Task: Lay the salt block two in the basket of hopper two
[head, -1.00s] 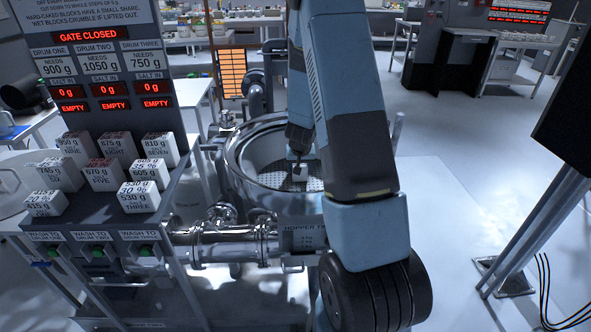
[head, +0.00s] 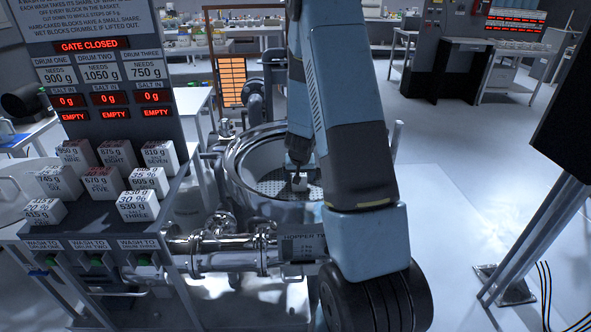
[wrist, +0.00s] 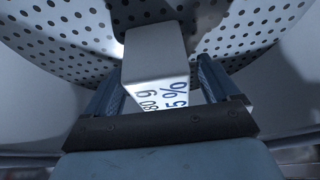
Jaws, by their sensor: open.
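A pale salt block (wrist: 155,55) stands between the two fingers of my gripper (wrist: 165,98) in the wrist view. Its near face shows part of a print, "80 g" and "5 %", and its number is not readable. The gripper is open, with a finger on either side of the block. The block (head: 299,183) is small in the head view, low inside hopper two (head: 232,165), over the perforated basket floor (head: 268,187). The perforated basket (wrist: 80,45) fills the back of the wrist view. Whether the block's underside touches the floor is hidden.
A rack (head: 95,225) at left holds several labelled salt blocks, with a gap in the middle of its front row. A display (head: 90,45) above it reads "GATE CLOSED", with all drums empty. The hopper's rim and curved wall surround my gripper. Open floor lies right.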

